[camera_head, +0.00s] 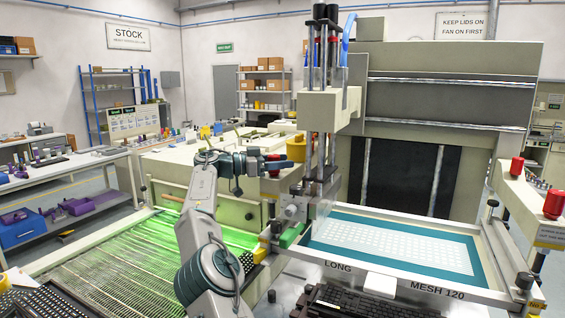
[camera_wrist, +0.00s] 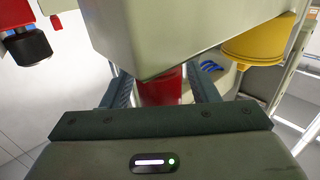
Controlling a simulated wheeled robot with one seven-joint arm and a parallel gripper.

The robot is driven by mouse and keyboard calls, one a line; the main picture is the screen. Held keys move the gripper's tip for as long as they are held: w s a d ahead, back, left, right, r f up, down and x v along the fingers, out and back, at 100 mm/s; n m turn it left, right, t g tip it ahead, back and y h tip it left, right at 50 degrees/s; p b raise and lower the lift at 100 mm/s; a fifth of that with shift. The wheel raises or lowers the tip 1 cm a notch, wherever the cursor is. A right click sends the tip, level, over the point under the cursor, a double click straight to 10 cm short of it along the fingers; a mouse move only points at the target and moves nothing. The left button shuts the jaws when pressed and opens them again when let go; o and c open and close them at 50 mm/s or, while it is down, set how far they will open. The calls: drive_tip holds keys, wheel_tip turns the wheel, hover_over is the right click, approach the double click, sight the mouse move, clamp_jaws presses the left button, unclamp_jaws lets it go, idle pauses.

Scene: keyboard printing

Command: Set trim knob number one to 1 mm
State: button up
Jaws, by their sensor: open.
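My gripper (camera_head: 278,162) is at the left of the press head, beside a yellow cylinder. In the wrist view its two dark fingers (camera_wrist: 160,80) are apart, with a red cylindrical part (camera_wrist: 160,90) showing between them. A beige block (camera_wrist: 185,35) hides the top of that part, and I cannot tell whether the fingers touch it. A black knob with a red collar (camera_wrist: 28,45) is at the upper left of the wrist view. No label or scale is readable, so I cannot tell which knob is trim knob number one.
The yellow cylinder (camera_head: 296,148) is close to my gripper and also shows in the wrist view (camera_wrist: 255,45). The press column (camera_head: 322,110) rises just right of it. A teal-framed screen (camera_head: 395,242) lies to the right. Red knobs (camera_head: 553,205) stand on the right side. A green-lit conveyor (camera_head: 110,255) is at the left.

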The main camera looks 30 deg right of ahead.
drive_tip(key=c, duration=1)
drive_tip(key=shift+o, duration=0.2)
drive_tip(key=shift+r+m+g+p, duration=0.3)
drive_tip(key=shift+g+p, duration=0.2)
drive_tip(key=shift+p, duration=0.4)
drive_tip(key=shift+m+g+y+p, duration=0.3)
drive_tip(key=shift+g+p, duration=0.1)
drive_tip(key=shift+p, duration=0.35)
drive_tip(key=shift+s+f, duration=0.1)
drive_tip(key=shift+f, duration=0.1)
drive_tip(key=shift+g, duration=0.3)
drive_tip(key=o, duration=1)
drive_tip(key=shift+f, duration=0.1)
drive_tip(key=shift+c, duration=0.2)
drive_tip(key=v, duration=0.7)
drive_tip(key=shift+a, duration=0.2)
